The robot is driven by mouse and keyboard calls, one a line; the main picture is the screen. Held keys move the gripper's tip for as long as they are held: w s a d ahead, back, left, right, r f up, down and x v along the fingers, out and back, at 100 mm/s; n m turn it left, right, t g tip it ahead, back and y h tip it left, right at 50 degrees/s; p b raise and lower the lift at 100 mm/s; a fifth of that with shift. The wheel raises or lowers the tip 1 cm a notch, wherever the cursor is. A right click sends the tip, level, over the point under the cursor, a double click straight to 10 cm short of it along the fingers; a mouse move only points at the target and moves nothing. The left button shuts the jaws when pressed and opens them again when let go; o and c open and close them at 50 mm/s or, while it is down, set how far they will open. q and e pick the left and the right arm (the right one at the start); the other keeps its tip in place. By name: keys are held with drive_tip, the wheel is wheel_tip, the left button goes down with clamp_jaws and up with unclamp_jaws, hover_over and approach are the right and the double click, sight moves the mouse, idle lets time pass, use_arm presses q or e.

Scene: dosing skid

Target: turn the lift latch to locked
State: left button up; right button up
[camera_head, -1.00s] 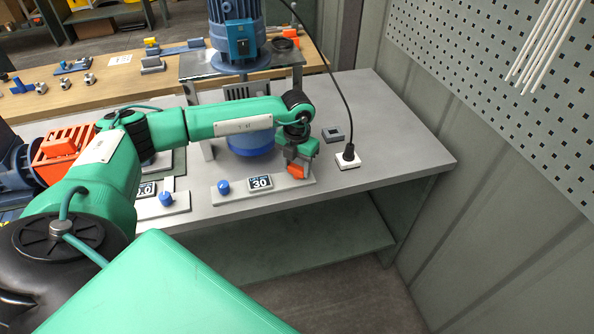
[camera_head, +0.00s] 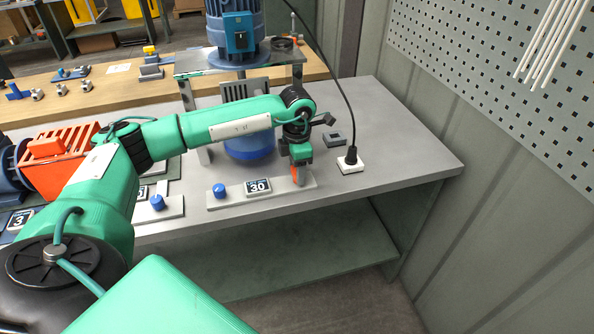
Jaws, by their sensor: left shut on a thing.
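The lift latch has an orange handle (camera_head: 296,177), at the right end of a light grey panel strip on the bench. My left gripper (camera_head: 300,169) points down on the handle and is shut on it. The gripper hides part of the handle and its mount. The handle now shows as a narrow upright orange piece. No locked marking can be read. My right gripper is not in view.
The strip (camera_head: 238,198) carries a blue knob (camera_head: 219,190) and a display (camera_head: 257,187) reading 30. A white socket with a black plug (camera_head: 350,163) and a small grey box (camera_head: 333,139) stand to the right. A blue motor (camera_head: 235,35) stands behind. The bench's right end is clear.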

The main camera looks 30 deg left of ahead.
use_arm(q)
drive_tip(key=shift+r, duration=0.1)
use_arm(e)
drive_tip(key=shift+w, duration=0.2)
use_arm(q)
drive_tip(key=o, duration=1)
wheel_tip(320, 180, up, 14)
drive_tip(key=shift+f+b, duration=0.1)
drive_tip(key=shift+b, duration=0.75)
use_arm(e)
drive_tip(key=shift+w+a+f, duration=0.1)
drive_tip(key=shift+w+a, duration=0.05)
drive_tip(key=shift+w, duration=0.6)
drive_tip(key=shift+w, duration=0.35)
